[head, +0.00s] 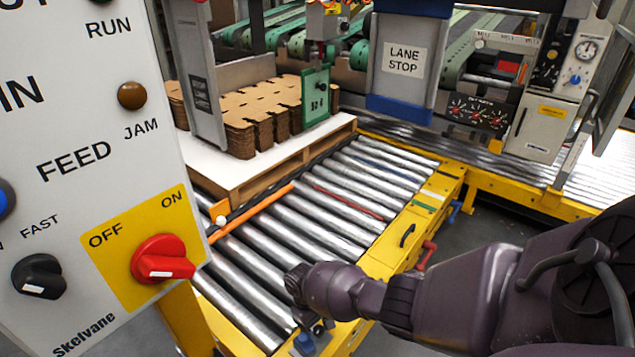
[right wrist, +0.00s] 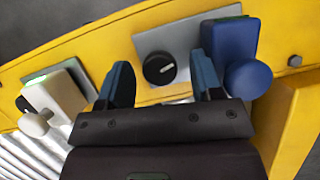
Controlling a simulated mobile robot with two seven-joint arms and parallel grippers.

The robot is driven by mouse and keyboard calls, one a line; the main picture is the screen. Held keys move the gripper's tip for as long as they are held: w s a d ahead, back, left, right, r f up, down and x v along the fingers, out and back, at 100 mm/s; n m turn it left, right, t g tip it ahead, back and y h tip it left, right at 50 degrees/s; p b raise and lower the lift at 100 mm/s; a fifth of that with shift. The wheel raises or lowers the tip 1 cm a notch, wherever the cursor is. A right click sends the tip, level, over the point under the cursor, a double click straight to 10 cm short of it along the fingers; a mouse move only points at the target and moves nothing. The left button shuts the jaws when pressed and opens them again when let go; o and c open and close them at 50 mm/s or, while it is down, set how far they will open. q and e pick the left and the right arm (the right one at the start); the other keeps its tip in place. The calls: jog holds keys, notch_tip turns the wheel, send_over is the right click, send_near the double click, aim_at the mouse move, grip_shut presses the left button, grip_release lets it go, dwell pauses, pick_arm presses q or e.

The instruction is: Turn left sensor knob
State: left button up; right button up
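A round black knob (right wrist: 159,69) with a white pointer mark sits on a grey plate (right wrist: 187,42) on a yellow rail in the right wrist view. My right gripper (right wrist: 160,62) is open, with one blue finger on each side of the knob and a gap to it on both sides. It is empty. In the head view my right gripper (head: 312,338) points down beside the yellow conveyor frame at the bottom, and the knob cannot be made out there. I cannot tell from the frames whether this is the left sensor knob. My left gripper is not in view.
A white sensor box (right wrist: 55,95) stands left of the knob and a blue one (right wrist: 232,50) right, close to the fingers. A control panel with a red switch (head: 163,258) fills the left. Metal rollers (head: 300,225) and a pallet of cardboard blanks (head: 262,112) lie beyond my arm.

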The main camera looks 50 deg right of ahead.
jog(key=shift+w+r, duration=0.2)
jog(key=shift+r, duration=0.15)
pick_arm(q)
jog(key=p, duration=0.1)
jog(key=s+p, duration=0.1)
jog(key=p, duration=0.1)
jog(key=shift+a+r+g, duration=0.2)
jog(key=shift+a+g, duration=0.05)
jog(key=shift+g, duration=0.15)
pick_arm(e)
jog(key=v, duration=1)
jog(key=shift+s, duration=0.1)
